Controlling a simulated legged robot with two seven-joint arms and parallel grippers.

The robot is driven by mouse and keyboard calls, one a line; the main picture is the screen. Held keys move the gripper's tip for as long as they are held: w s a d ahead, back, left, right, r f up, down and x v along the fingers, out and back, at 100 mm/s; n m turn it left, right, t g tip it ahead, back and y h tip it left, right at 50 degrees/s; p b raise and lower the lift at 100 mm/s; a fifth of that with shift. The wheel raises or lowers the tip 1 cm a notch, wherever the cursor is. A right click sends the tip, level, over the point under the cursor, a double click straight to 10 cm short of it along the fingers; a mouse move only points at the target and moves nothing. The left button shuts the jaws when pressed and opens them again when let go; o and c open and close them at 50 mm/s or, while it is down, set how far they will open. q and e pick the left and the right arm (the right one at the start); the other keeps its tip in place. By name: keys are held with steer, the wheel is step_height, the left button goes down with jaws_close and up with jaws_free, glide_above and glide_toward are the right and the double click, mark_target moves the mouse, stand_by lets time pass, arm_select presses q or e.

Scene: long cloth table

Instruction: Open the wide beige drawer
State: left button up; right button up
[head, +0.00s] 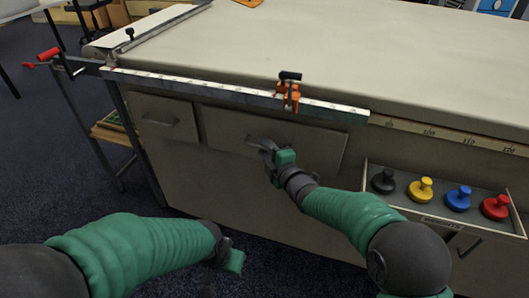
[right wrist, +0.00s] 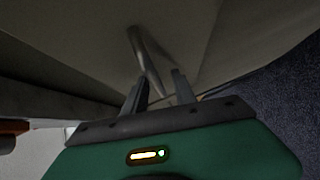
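The wide beige drawer (head: 318,146) is in the cabinet front under the table top, right of a narrower drawer. It looks flush with the cabinet in the head view. Its metal bar handle (right wrist: 145,50) shows in the right wrist view and is partly hidden by my gripper in the head view. My right gripper (head: 266,150) is at this handle. In the right wrist view its two fingers (right wrist: 160,88) stand apart, with the bar's near end between them; contact is unclear. My left gripper (head: 230,257) hangs low in front of the cabinet, away from the drawer; its fingers are unclear.
The narrower drawer (head: 165,117) is on the left. A metal rail (head: 220,92) with an orange clamp (head: 288,92) runs along the table edge above. An open tray (head: 430,208) with several coloured knobs is at the right. Dark carpet (head: 60,190) lies clear at left.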

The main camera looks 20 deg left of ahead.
steer(key=shift+w+a, duration=0.15)
steer(key=shift+a, duration=0.05)
steer(key=shift+c, duration=0.3)
jaws_close()
steer(key=shift+f, duration=0.15)
stand_by(0.9)
